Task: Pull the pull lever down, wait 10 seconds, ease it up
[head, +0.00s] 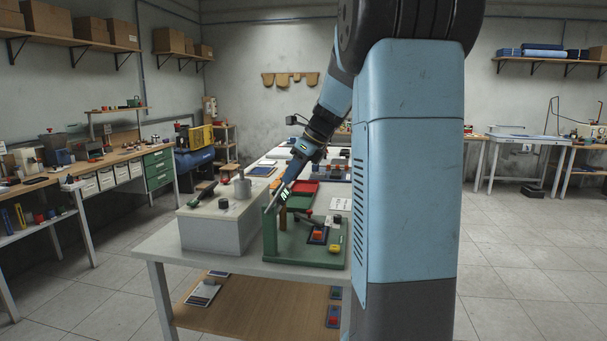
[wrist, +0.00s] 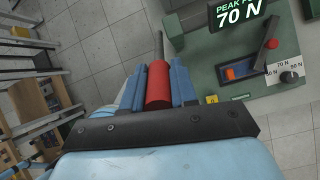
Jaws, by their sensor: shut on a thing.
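The pull lever shows in the wrist view as a thin grey rod with a red cylindrical grip (wrist: 158,85). My gripper (wrist: 158,80) has its two blue fingers on either side of this grip and is shut on it. In the head view my gripper (head: 281,192) reaches down over the green test fixture (head: 295,250) on the table. The fixture's panel (wrist: 205,62) carries a display (wrist: 238,13) reading "70 N" after the word "PEAK". The grip is not clear in the head view.
In the head view, a pale box (head: 215,230) stands left of the fixture on the white table (head: 165,243).

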